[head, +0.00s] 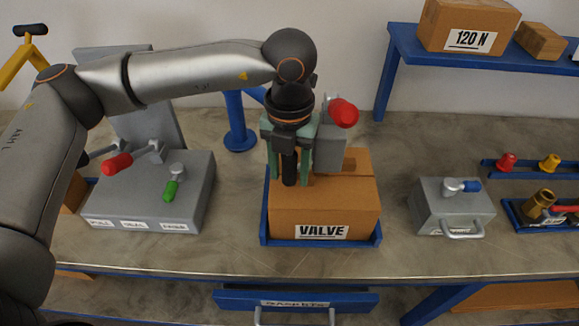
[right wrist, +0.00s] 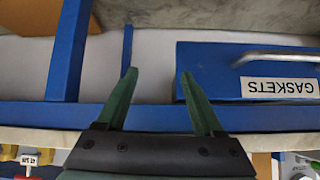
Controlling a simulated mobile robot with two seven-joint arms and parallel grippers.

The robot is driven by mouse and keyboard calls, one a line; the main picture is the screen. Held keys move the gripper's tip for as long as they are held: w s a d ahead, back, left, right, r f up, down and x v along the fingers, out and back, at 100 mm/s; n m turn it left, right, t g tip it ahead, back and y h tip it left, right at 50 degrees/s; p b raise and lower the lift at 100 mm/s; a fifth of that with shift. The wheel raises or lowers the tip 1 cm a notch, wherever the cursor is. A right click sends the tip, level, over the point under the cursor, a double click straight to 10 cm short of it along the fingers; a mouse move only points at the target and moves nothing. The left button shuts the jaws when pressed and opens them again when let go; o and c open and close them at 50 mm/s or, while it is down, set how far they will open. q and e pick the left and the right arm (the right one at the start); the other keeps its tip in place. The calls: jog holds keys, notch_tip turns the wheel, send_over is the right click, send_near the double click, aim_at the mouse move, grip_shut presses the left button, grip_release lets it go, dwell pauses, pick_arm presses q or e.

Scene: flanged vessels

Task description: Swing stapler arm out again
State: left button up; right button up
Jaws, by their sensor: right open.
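The stapler arm is blue and comes from a blue post (head: 238,125) behind the box. Its grey head (head: 329,145), with a red knob (head: 343,113), stands over the left and middle part of a cardboard box marked VALVE (head: 350,195). My left gripper (head: 289,172) points down at the head's left side. Its green fingers stand on either side of a black upright grip (head: 289,167); I cannot tell whether they press on it. My left arm and gripper hide most of the blue arm. My right gripper (right wrist: 157,75) is open and empty in the right wrist view.
The box sits in a blue tray (head: 318,243) on the bench. A grey unit (head: 130,205) with red and green handles stands left, a smaller grey box (head: 450,208) right. A drawer marked GASKETS (right wrist: 215,90) is near my right gripper. A blue shelf (head: 475,57) hangs back right.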

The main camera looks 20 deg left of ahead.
pick_arm(q)
grip_shut()
dwell(1.1)
